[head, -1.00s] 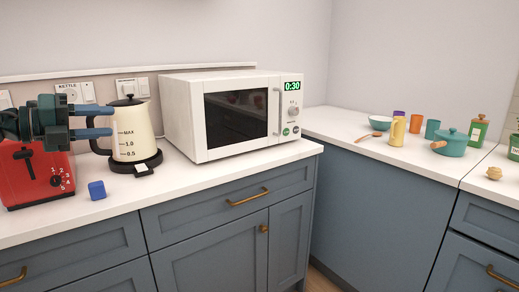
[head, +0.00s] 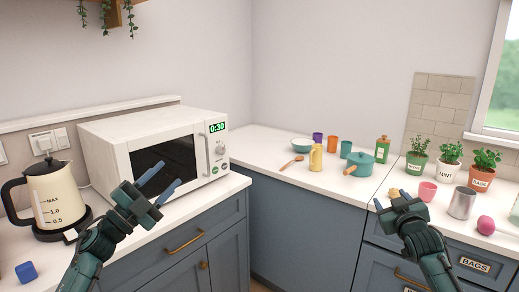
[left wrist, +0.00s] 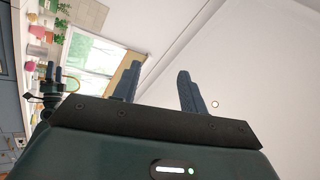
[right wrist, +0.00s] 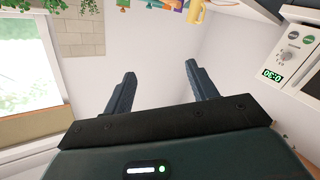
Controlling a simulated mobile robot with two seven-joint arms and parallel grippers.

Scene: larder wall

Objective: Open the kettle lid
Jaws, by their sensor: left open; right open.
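The cream kettle (head: 62,200) stands on its black base (head: 62,229) at the left of the head view, with its black handle to the left. Its black lid (head: 45,166) sits closed on top. My left gripper (head: 160,182) is open and empty in front of the microwave, to the right of the kettle and apart from it. Its fingers also show apart in the left wrist view (left wrist: 158,88). My right gripper (head: 393,202) is open and empty in front of the right-hand counter. Its fingers also show apart in the right wrist view (right wrist: 160,88).
A white microwave (head: 105,130) stands right of the kettle. A blue cube (head: 26,272) lies on the counter in front of the kettle. The right counter holds a teal pot (head: 359,164), a yellow jug (head: 316,158), a metal canister (head: 462,203) and potted herbs (head: 449,157).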

